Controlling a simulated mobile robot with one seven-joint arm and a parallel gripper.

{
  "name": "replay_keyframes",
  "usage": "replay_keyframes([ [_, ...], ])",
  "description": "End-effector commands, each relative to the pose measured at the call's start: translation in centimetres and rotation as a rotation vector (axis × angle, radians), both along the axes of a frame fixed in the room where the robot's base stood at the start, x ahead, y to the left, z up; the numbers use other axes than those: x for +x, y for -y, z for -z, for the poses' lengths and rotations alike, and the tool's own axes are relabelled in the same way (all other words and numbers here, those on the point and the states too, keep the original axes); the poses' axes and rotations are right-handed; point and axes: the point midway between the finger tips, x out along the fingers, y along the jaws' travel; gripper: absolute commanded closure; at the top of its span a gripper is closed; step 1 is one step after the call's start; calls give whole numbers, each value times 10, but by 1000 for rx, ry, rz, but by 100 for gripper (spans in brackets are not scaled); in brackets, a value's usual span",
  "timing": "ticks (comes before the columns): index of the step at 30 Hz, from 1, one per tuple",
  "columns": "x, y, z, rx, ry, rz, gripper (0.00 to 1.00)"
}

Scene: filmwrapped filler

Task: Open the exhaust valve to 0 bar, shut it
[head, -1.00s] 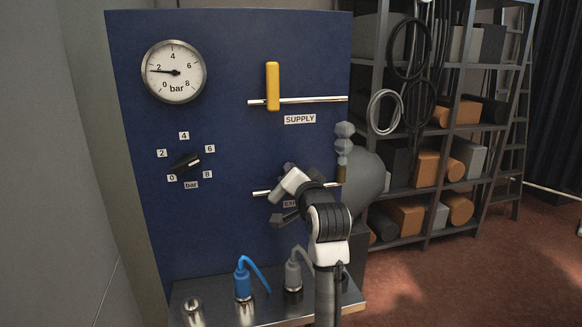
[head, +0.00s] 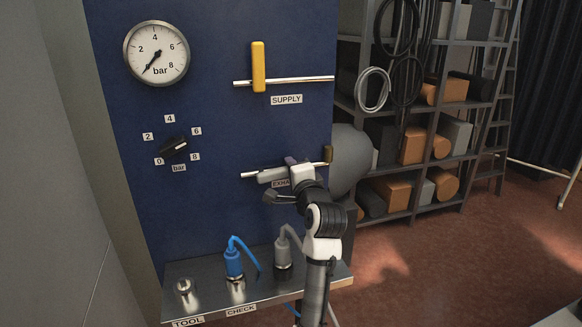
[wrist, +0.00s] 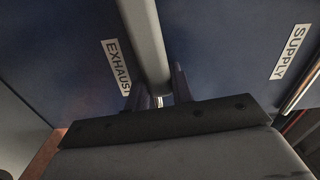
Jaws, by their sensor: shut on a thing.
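The grey exhaust valve lever (head: 272,176) lies roughly along its silver pipe, pointing left, in the head view. In the wrist view the lever (wrist: 146,38) runs from the top edge down between the dark fingers of my gripper (wrist: 157,90). The round pressure gauge (head: 156,53) has its needle down-left, at about 0 bar; the needle covers the 0 mark.
The yellow supply lever (head: 258,67) stands upright across its pipe. Blue (head: 233,262) and grey (head: 283,258) hose plugs stand on the metal shelf (head: 208,288). A rack (head: 410,160) stands at right.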

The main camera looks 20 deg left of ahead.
Motion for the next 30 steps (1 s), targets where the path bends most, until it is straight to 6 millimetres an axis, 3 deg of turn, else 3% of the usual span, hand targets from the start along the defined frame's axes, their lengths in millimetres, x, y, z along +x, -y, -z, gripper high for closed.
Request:
replay_keyframes([
  [16,1,2,2,23,-14,3,100],
  [17,1,2,2,22,-13,3,74],
  [21,0,1,2,22,-14,2,56],
  [30,-1,1,2,21,-14,1,55],
])
